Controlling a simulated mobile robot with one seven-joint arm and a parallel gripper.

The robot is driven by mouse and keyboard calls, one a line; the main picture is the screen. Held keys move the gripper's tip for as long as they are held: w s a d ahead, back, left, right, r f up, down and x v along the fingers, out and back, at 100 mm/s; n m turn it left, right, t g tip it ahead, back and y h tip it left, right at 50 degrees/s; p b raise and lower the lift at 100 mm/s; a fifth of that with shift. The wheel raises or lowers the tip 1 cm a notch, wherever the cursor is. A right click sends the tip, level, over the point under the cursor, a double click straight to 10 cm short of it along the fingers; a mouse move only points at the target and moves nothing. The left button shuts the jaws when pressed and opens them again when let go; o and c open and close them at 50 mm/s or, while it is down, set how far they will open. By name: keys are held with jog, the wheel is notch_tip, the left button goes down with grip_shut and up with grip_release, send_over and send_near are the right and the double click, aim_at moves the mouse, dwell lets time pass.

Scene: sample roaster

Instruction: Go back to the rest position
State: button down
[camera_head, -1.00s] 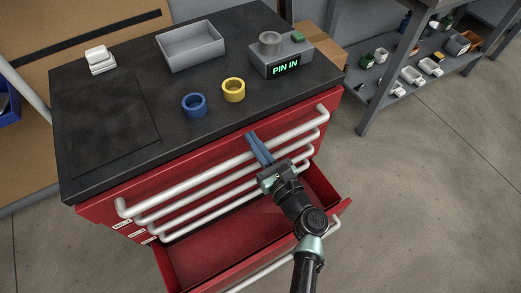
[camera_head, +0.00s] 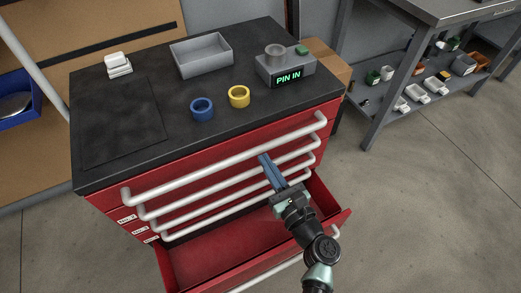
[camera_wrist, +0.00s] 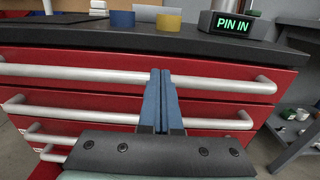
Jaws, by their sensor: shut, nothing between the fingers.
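My gripper (camera_head: 264,158) is in front of the red drawer cabinet (camera_head: 328,112), above the open lower drawer (camera_head: 215,258). Its blue fingers (camera_wrist: 159,98) are together and empty, pointing at the cabinet front. In the wrist view the fingertips overlap the top white handle (camera_wrist: 90,73). I cannot tell whether they touch it. No rest position is marked in the frames.
On the black top are a blue ring (camera_head: 202,109), a yellow ring (camera_head: 239,97), a grey tray (camera_head: 203,68), white pieces (camera_head: 118,65) and a device (camera_head: 288,76) reading "PIN IN". A shelf rack (camera_head: 376,115) stands right. Floor on the right is clear.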

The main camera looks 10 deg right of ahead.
jog(key=v, duration=0.6)
jog(key=shift+s+f+p, duration=0.2)
jog(key=shift+s+p, duration=0.05)
jog(key=shift+p, duration=0.2)
jog(key=shift+d, duration=0.1)
jog(key=w+a+r+n+t, duration=0.15)
jog(key=w+r+n, duration=0.25)
jog(key=r+n, duration=0.55)
jog(key=w+a+r+n, duration=0.3)
jog(key=r+n, duration=0.3)
jog(key=r, duration=0.6)
jog(key=w+a+r+n, duration=0.2)
jog(key=w+r+n, duration=0.2)
jog(key=r+n, duration=0.5)
jog(key=s+a+r+n+t+h, duration=0.1)
jog(key=s+r+n+t+h, duration=0.3)
jog(key=r, duration=0.6)
jog(key=s+a+r+n+t+y, duration=0.1)
jog(key=s+r+t, duration=0.1)
jog(key=s+r, duration=0.6)
jog(key=s+a+r+n+t+h, duration=0.1)
jog(key=s+r+n+t+h, duration=0.15)
jog(key=r, duration=0.85)
notch_tip(320, 180, up, 26)
jog(key=p, duration=2.5)
jog(key=shift+s, duration=0.35)
jog(key=shift+f, duration=0.1)
